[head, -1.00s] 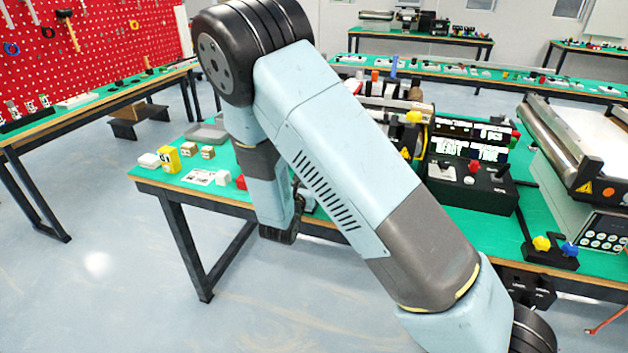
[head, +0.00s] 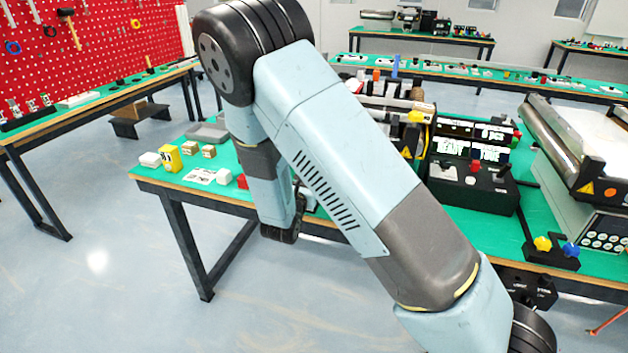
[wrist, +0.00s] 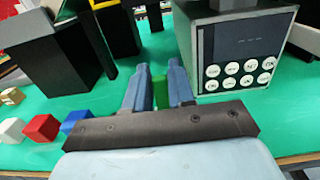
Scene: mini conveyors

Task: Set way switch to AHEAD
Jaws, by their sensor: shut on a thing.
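My gripper (wrist: 160,88) is in the wrist view, its two blue-grey fingers closed on a small green block (wrist: 161,92) above the green table. In the head view my arm hides the gripper. No switch can be read as the way switch. In the head view a black control box (head: 470,195) carries a red button and small levers under lit displays. To its right, a low black box (head: 552,258) has a yellow knob (head: 542,243) and a blue knob (head: 571,249). Their labels are too small to read.
In the wrist view, a blue cube (wrist: 77,120), red cube (wrist: 41,128) and white cube (wrist: 11,130) lie left of my gripper. A button panel (wrist: 238,72) stands ahead right, a black box (wrist: 45,62) ahead left.

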